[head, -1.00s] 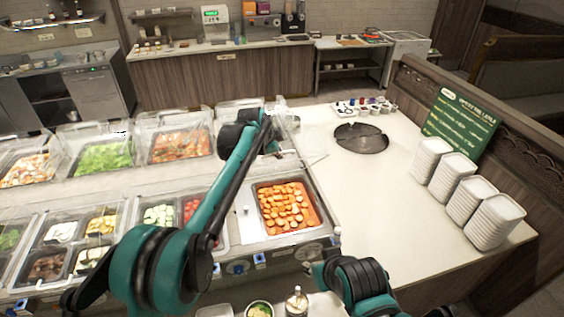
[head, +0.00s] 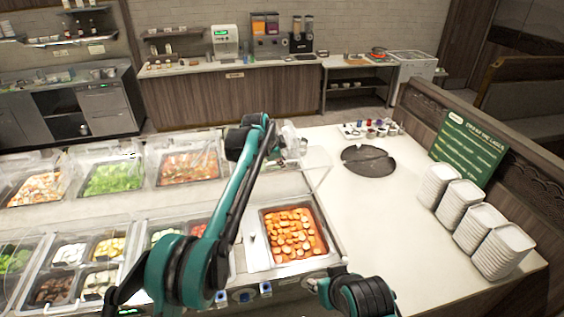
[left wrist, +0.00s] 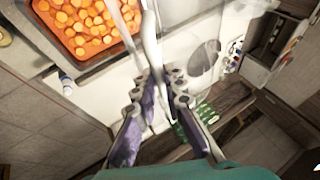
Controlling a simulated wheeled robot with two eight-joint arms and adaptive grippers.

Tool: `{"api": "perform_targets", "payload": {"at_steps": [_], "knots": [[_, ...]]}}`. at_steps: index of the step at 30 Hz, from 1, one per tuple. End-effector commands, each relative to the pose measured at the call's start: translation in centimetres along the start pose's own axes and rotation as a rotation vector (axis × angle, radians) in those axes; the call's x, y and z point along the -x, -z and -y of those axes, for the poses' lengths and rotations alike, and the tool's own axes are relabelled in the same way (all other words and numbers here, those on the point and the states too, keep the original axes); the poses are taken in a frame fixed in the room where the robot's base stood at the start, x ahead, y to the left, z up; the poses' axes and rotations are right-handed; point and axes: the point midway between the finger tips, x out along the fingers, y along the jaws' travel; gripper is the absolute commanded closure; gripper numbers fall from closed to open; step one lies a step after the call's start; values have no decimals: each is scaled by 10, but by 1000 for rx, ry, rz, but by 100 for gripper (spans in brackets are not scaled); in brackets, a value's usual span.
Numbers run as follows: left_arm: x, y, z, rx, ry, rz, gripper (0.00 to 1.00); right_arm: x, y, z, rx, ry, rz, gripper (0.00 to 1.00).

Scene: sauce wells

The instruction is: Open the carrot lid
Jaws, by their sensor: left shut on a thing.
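The carrot pan (head: 321,256) sits uncovered at the right end of the near row, full of orange carrot slices (head: 292,232). The slices also show at the top left of the left wrist view (left wrist: 85,22). My left gripper (head: 290,143) reaches out beyond the pan, above the counter. In the left wrist view its fingers (left wrist: 160,82) are closed around a pale bar of the clear carrot lid (left wrist: 150,42). The lid is raised off the pan; its clear panel is hard to make out.
Other food pans stand to the left, such as lettuce (head: 112,178). A dark round plate (head: 368,161) lies on the white counter. Stacked white dishes (head: 479,222) and a green sign (head: 468,148) stand at the right. The counter between is clear.

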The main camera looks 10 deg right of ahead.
Motion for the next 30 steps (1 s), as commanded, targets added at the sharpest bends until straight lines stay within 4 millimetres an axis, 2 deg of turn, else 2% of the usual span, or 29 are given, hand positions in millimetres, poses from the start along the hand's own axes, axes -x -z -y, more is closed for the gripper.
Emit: {"api": "perform_targets", "payload": {"at_steps": [10, 14, 17, 24, 30], "knots": [[1, 0, 0, 0, 0, 1, 81, 0, 0, 0, 0, 0, 0, 67], [10, 0, 0, 0, 0, 1, 81, 0, 0, 0, 0, 0, 0, 67], [27, 0, 0, 1, 0, 1, 81, 0, 0, 0, 0, 0, 0, 67], [80, -1, 1, 1, 0, 2, 81, 0, 0, 0, 0, 0, 0, 67], [110, -1, 1, 1, 0, 2, 81, 0, 0, 0, 0, 0, 0, 67]]}}
